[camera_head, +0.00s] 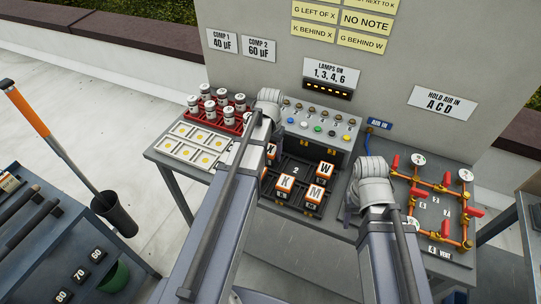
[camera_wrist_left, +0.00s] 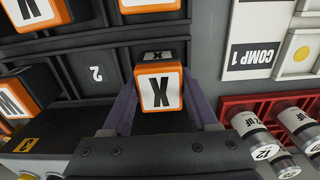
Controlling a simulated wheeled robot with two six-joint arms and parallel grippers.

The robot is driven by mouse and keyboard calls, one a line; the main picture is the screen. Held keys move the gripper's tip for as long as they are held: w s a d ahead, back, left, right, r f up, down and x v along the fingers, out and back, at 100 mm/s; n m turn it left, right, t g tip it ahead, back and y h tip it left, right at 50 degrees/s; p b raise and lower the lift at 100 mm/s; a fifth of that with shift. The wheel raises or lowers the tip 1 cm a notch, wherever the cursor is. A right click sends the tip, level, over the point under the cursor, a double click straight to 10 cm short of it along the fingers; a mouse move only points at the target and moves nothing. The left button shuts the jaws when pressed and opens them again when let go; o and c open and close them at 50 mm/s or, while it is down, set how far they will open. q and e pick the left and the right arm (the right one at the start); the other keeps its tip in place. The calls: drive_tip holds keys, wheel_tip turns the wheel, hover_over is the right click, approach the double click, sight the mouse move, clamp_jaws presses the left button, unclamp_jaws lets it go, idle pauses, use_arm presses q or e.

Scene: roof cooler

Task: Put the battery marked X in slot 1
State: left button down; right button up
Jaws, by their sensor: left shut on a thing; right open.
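The battery marked X (camera_wrist_left: 160,90), a white and orange block, is between the purple fingers of my left gripper (camera_wrist_left: 160,112), which is shut on it. In the head view X (camera_head: 271,151) is mostly hidden by my left wrist, at the far left of the dark battery tray (camera_head: 300,207). Slot 2 (camera_wrist_left: 97,73) is the middle far slot and looks empty. Slot 1's label is not visible; X is beside slot 2, and I cannot tell whether it is seated. My right gripper (camera_head: 366,160) is open; its fingers are mostly hidden behind its wrist.
Batteries W (camera_head: 325,170), K (camera_head: 285,183) and M (camera_head: 316,196) stand in the tray. A red rack of capacitors (camera_head: 240,119) and a white panel (camera_head: 186,149) lie left. A button console (camera_head: 320,130) stands behind; brass pipes with red valves (camera_head: 440,188) are right.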

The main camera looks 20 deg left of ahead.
sight(270, 149)
use_arm(q)
drive_tip(key=shift+f, duration=0.1)
use_arm(e)
drive_tip(key=shift+f, duration=0.15)
use_arm(q)
drive_tip(key=shift+c, duration=0.9)
unclamp_jaws()
drive_tip(key=shift+r, duration=0.2)
use_arm(e)
drive_tip(key=shift+r, duration=0.25)
use_arm(q)
wheel_tip(270, 149, up, 12)
drive_tip(key=p, duration=1.2)
drive_tip(key=s+d+m, duration=0.1)
drive_tip(key=s+d, duration=0.6)
drive_tip(key=d, duration=0.3)
drive_tip(key=s+d+m+y, duration=0.1)
drive_tip(key=s+d+m, duration=0.1)
drive_tip(key=s+d, duration=0.5)
drive_tip(key=d, duration=0.3)
drive_tip(key=shift+s, duration=0.4)
use_arm(e)
wheel_tip(270, 149, up, 12)
